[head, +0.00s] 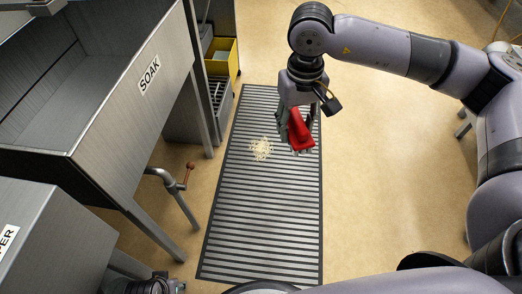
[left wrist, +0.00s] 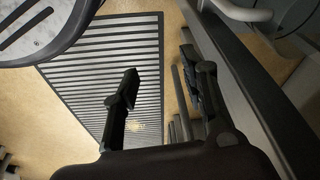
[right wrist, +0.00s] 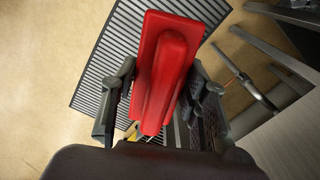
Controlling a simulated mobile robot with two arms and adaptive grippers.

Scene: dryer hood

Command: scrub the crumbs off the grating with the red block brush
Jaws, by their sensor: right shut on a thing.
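The red block brush (head: 300,132) is held in my right gripper (head: 297,118) above the right side of the grating (head: 262,220). In the right wrist view the brush (right wrist: 168,62) sits between the fingers of the gripper (right wrist: 160,95), with its bristles hidden. The crumbs (head: 261,149) form a pale pile on the grating, left of the brush in the head view. My left gripper (left wrist: 160,100) is open and empty in the left wrist view; the grating (left wrist: 110,60) lies below it, with a small pale patch of crumbs (left wrist: 136,126) between the fingers.
A steel sink marked SOAK (head: 150,75) stands left of the grating. A pipe with a red-handled valve (head: 178,185) juts out toward the grating. A yellow bin (head: 222,58) stands behind. The tan floor (head: 375,180) to the right is clear.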

